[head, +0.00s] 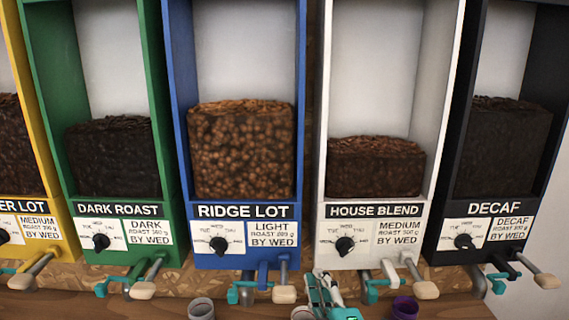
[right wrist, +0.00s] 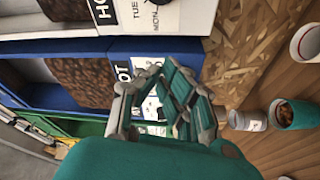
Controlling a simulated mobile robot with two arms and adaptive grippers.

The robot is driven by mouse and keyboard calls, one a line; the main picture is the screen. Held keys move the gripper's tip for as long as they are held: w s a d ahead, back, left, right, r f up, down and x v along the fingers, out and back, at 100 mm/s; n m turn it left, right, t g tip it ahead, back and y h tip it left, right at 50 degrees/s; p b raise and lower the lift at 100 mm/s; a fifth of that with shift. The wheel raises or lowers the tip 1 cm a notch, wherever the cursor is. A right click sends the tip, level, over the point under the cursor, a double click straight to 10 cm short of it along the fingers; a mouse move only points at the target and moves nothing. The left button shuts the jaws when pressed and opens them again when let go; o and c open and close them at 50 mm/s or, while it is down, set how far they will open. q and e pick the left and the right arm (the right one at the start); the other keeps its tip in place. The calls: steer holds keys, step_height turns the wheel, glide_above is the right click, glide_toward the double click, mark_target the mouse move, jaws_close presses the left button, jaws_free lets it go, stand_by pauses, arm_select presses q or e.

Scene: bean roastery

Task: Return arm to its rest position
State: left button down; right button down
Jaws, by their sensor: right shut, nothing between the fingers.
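My right gripper (head: 322,282) shows at the bottom of the head view, just below and between the blue Ridge Lot dispenser (head: 243,160) and the white House Blend dispenser (head: 376,165). Its fingers are shut and empty. In the right wrist view the gripper (right wrist: 160,72) shows in front of the dispenser fronts, with its teal and grey finger links folded together. I cannot tell whether it touches anything. My left gripper is in neither view.
A green Dark Roast dispenser (head: 119,150) and a black Decaf dispenser (head: 500,140) flank these two. Spouts and wooden-tipped levers stick out below. Cups stand on the wooden counter: a grey one (head: 201,309) and a purple one (head: 404,307). A teal cup (right wrist: 288,115) holds beans.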

steer(key=s+d+f+m+g+h, duration=0.2)
steer(key=d+f+m, duration=0.1)
steer(key=f, duration=0.3)
steer(key=s+d+f+m+g+h, duration=0.1)
steer(key=s+d+f+m+g, duration=0.15)
steer(key=f, duration=0.35)
steer(key=s+d+f+m+g+h, duration=0.1)
steer(key=s+d+f+m+g, duration=0.35)
steer(key=s+f, duration=0.5)
steer(key=s+d+f+m+g, duration=0.4)
steer(key=s+f+m+g, duration=0.15)
steer(key=s, duration=0.75)
step_height(320, 180, down, 30)
steer(key=s+g+b, duration=0.2)
steer(key=s, duration=0.1)
steer(key=s+d+f+g+b, duration=0.1)
steer(key=s+d+f, duration=0.2)
steer(key=s+f, duration=1.2)
steer(key=shift+s+f+h, duration=0.3)
steer(key=shift+s+f, duration=0.1)
steer(key=shift+f, duration=0.15)
steer(key=shift+n, duration=0.25)
